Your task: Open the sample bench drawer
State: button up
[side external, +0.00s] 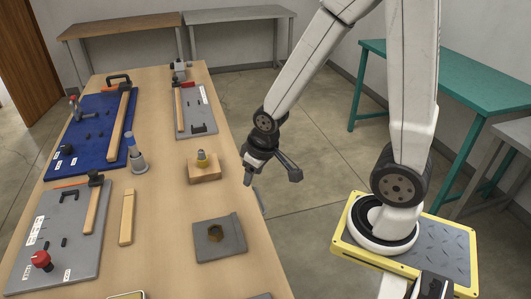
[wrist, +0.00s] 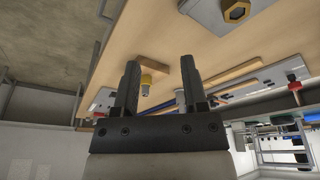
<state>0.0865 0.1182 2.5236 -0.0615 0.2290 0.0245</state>
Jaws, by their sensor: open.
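The sample bench (side external: 160,220) is a long wooden table, and it also shows tilted in the wrist view (wrist: 225,50). I cannot clearly make out the drawer in either view. A small pale grey part (side external: 261,200) shows at the bench's right edge, just below my gripper; I cannot tell whether it belongs to the drawer. My gripper (side external: 272,177) hangs at that right edge, open, its fingers spread apart. In the wrist view my gripper (wrist: 160,65) shows two dark upright fingers with nothing between them.
A grey plate with a brown hexagonal nut (side external: 217,236) lies nearer. Boards with tools and clips (side external: 60,240) fill the left side. Open floor lies right of the bench.

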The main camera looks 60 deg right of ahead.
jog(key=shift+n+g, duration=0.3)
jog(key=shift+s+a+r, duration=0.55)
jog(key=shift+a, duration=0.2)
jog(key=shift+s+a+r, duration=0.5)
jog(key=shift+a, duration=0.2)
jog(key=shift+w+d, duration=0.15)
jog(key=c, duration=0.7)
jog(key=w+d+f, duration=0.1)
jog(key=w+d, duration=0.1)
jog(key=d, duration=0.1)
jog(key=w+d+f+n+t, duration=0.1)
jog(key=w+d, duration=0.1)
jog(key=d, duration=0.1)
jog(key=w+d+f+n+t+h, duration=0.1)
jog(key=w+d, duration=0.1)
jog(key=d, duration=0.1)
jog(key=shift+w+d+f, duration=0.25)
jog(key=shift+w+f, duration=0.05)
grip_shut()
jog(key=w+d+f+n+t+y, duration=0.1)
jog(key=d+f+n+t+y, duration=0.15)
jog(key=d+f+n, duration=0.45)
jog(key=s+d+f+g+y, duration=0.1)
jog(key=s+d+f+y, duration=0.1)
jog(key=s+f+y, duration=0.3)
notch_tip(320, 180, down, 2)
jog(key=shift+s+f, duration=0.25)
jog(key=shift+s, duration=0.1)
